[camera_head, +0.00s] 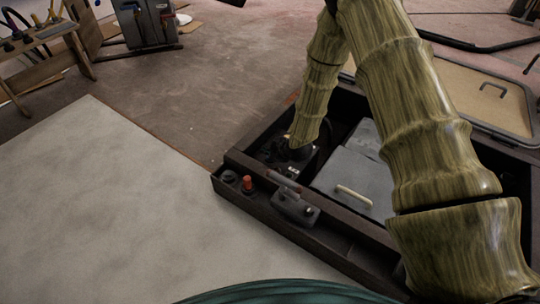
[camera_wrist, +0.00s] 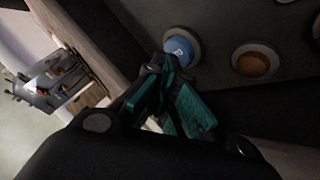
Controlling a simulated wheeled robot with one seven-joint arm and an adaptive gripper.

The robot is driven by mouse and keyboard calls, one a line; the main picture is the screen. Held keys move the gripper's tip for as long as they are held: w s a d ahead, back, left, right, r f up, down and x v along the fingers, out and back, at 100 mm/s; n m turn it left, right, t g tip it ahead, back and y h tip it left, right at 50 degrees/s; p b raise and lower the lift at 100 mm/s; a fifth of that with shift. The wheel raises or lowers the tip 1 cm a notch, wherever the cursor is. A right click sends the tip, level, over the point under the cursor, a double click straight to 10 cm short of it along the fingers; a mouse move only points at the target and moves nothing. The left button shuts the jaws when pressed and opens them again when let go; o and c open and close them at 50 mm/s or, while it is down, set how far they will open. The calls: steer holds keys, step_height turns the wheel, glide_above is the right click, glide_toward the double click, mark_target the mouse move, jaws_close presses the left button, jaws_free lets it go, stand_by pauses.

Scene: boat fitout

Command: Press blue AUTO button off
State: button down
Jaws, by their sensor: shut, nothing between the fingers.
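The blue button (camera_wrist: 180,50) shows in the wrist view, round in a pale ring on a dark panel, with a small light mark on its face. My gripper (camera_wrist: 170,68) is shut and empty, with its teal fingertips just below the blue button in the picture. I cannot tell whether a fingertip touches it. In the head view my arm reaches down to the dark frame's left part, and my gripper (camera_head: 290,152) is small and dark there. The blue button cannot be made out in the head view.
An orange button (camera_wrist: 254,62) sits right of the blue one on the same panel. In the head view a red knob (camera_head: 247,184) and a metal latch (camera_head: 292,205) are on the dark frame's front edge. A grey lid (camera_head: 350,182) with a pale handle lies inside the frame.

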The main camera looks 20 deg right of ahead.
steer(key=shift+f, duration=0.5)
stand_by(0.5)
steer(key=shift+s+r+p, duration=0.1)
steer(key=shift+s+p, duration=0.05)
steer(key=shift+p, duration=0.5)
steer(key=shift+r, duration=0.15)
steer(key=shift+r+p, duration=0.25)
steer(key=shift+p, duration=0.05)
steer(key=shift+r+p, duration=2.25)
steer(key=shift+r, duration=0.5)
